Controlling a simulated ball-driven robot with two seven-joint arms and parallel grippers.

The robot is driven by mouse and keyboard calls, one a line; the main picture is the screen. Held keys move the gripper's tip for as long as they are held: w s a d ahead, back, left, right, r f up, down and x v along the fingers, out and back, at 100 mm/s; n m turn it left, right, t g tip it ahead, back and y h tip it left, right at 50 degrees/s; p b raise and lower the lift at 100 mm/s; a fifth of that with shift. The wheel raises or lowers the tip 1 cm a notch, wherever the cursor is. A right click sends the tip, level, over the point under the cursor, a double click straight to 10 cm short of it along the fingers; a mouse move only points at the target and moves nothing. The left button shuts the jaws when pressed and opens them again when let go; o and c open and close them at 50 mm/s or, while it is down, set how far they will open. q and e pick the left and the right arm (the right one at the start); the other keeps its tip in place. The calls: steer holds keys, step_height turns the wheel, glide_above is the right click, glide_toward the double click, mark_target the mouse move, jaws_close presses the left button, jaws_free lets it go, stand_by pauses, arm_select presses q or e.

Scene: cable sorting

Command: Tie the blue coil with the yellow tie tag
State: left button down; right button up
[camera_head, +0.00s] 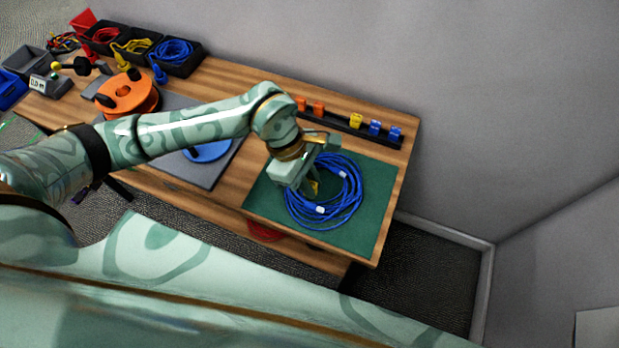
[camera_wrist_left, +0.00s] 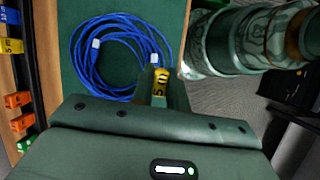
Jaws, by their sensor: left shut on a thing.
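The blue coil (camera_head: 354,192) lies as a loose ring on the green mat (camera_head: 380,197), with two white connectors on it. It also shows in the wrist view (camera_wrist_left: 82,52). My left gripper (camera_head: 311,188) is low over the left part of the coil and shut on the yellow tie tag (camera_wrist_left: 159,83). In the wrist view the tag has dark print and stands at the coil's lower right edge. I cannot tell whether the tag touches the cable. The fingertips are partly hidden. My right gripper is not in view.
A black rack (camera_head: 338,121) with orange, yellow and blue tags stands along the table's back edge. An orange reel (camera_head: 128,95) and a blue disc (camera_head: 208,151) are to the left. Black bins with coloured cables, one blue (camera_head: 172,50), stand at the far left. The mat's right side is clear.

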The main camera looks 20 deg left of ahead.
arm_select(q)
steer(key=shift+d+f+n, duration=0.2)
steer(key=shift+f+n, duration=0.1)
steer(key=shift+n, duration=0.2)
steer(key=shift+f+b, duration=0.7)
steer(key=shift+f, duration=0.05)
step_height(320, 180, down, 5)
steer(key=b, duration=0.4)
steer(key=shift+r, duration=0.1)
steer(key=shift+f, duration=0.5)
stand_by(0.7)
steer(key=c, duration=1.3)
jaws_free()
steer(key=p+v, duration=0.2)
steer(key=v, duration=1.4)
steer(key=shift+s+r+p, duration=0.2)
steer(key=shift+s+p, duration=0.1)
